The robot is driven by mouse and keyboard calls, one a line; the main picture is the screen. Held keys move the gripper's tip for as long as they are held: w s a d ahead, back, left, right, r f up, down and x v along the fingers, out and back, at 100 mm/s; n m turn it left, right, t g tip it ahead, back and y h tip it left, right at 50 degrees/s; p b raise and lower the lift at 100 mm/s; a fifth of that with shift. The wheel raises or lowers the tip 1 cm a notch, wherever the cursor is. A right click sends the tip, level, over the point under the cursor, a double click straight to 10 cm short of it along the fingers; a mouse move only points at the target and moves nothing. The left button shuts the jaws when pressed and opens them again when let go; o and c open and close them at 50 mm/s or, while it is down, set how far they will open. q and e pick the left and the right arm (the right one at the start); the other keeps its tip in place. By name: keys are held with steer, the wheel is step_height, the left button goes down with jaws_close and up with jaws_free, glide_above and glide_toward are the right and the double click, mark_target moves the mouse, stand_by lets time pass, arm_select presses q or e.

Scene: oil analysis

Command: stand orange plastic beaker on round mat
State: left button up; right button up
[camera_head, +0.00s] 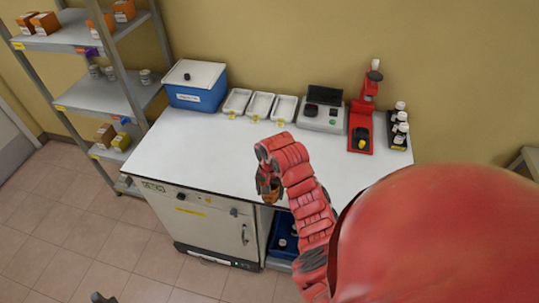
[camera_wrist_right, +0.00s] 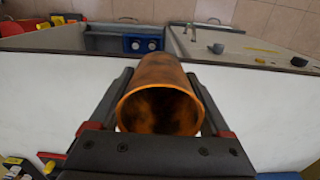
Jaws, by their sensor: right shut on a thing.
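The orange plastic beaker (camera_wrist_right: 160,80) is between the two dark fingers of my right gripper (camera_wrist_right: 159,76), its round open mouth facing the wrist camera. In the head view my right gripper (camera_head: 267,180) is near the front edge of the white worktop, with a little of the beaker (camera_head: 271,195) showing under it. I cannot tell the gap between beaker and worktop. A small dark piece at the bottom edge looks like the tip of my left gripper (camera_head: 101,298); its jaws cannot be made out. I cannot make out a round mat in either view.
The white worktop (camera_head: 215,150) is clear at its left and middle. An open bay (camera_head: 283,240) lies below the front edge.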

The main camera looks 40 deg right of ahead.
steer(key=shift+d, duration=0.3)
steer(key=w+d+b, duration=0.1)
steer(key=b, duration=0.1)
steer(key=w+d+f+b, duration=0.1)
steer(key=w, duration=0.1)
steer(key=w+d+b, duration=0.2)
steer(key=shift+f+b, duration=0.3)
steer(key=shift+b, duration=0.05)
steer(key=w+d+b, duration=0.2)
steer(key=w+b, duration=0.1)
steer(key=b, duration=0.1)
steer(key=w+d+b, duration=0.3)
steer(key=b, duration=0.1)
steer(key=shift+d+f+b, duration=0.15)
steer(key=shift+f+b, duration=0.05)
steer(key=shift+b, duration=0.2)
steer(key=shift+w+d+r+b, duration=0.2)
steer(key=shift+w+d+b, duration=0.2)
steer(key=shift+b, duration=0.2)
steer(key=shift+s, duration=0.1)
step_height(320, 180, down, 2)
steer(key=shift+f+p, duration=0.2)
steer(key=shift+p, duration=0.3)
steer(key=shift+f, duration=0.55)
